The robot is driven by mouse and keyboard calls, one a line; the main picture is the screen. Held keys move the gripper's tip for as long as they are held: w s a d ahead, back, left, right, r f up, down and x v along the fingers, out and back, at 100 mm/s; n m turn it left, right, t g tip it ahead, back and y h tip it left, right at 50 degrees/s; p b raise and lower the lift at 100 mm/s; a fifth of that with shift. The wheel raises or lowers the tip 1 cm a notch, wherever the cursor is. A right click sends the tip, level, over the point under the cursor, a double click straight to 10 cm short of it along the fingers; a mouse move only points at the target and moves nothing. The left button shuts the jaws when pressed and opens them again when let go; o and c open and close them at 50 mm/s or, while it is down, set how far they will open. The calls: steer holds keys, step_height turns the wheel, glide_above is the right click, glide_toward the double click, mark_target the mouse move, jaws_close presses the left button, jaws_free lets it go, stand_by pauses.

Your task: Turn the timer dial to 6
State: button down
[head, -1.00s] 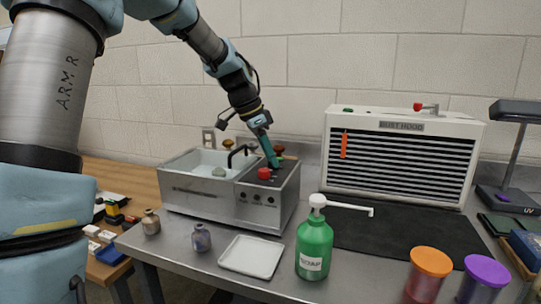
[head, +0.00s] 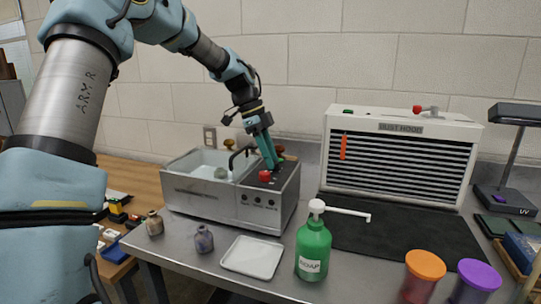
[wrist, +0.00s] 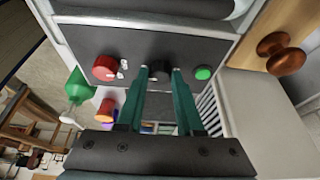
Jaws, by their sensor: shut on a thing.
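A steel sink unit (head: 205,198) stands on the bench, with a dark control panel on its right end. In the wrist view the panel (wrist: 185,50) carries a red knob (wrist: 105,68) at left, a small dark dial (wrist: 159,69) in the middle and a green button (wrist: 203,73) at right. My gripper (wrist: 159,80) has its teal fingers on both sides of the dark dial, shut on it. In the head view my gripper (head: 272,163) reaches down just behind the red knob, and the dial is hidden. I cannot read numbers on the dial.
A wooden knob (wrist: 281,52) sits right of the panel in the wrist view. A black tap (head: 240,156) rises close left of my gripper. A green soap bottle (head: 313,250), white tray (head: 252,258) and dust hood (head: 402,150) stand nearby.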

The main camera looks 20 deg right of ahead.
steer(key=shift+f, duration=0.1)
stand_by(0.3)
steer(key=c, duration=0.5)
jaws_free()
steer(key=shift+c, duration=0.2)
steer(key=b+v, duration=0.2)
steer(key=v, duration=0.9)
steer(key=shift+d, duration=0.1)
